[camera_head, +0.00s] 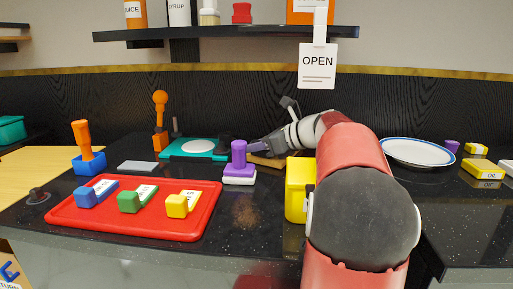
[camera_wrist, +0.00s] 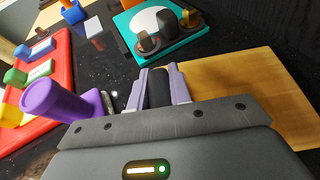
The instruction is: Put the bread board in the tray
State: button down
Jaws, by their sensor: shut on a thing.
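The bread board (camera_wrist: 245,75) is a flat light-brown wooden board, large at the right of the wrist view. In the head view only a strip of the bread board (camera_head: 267,161) shows, behind the yellow block and my arm. My gripper (camera_wrist: 158,82) is shut at the board's left side, with a dark part between its fingers; the exact contact is hard to see. In the head view my gripper (camera_head: 262,145) is low over the counter behind the purple-handled piece. The red tray (camera_head: 128,228) lies at the front left and holds blue, green and yellow labelled blocks.
A purple-handled piece (camera_head: 239,165) stands between the red tray and my gripper. A teal slab (camera_head: 175,153) with a white disc lies behind. A yellow block (camera_head: 297,190) stands beside my arm. A white plate (camera_head: 417,152) is at right. Counter in front of the purple-handled piece is clear.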

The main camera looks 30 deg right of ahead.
jog(key=shift+f, duration=0.1)
jog(key=c, duration=1.3)
grip_release()
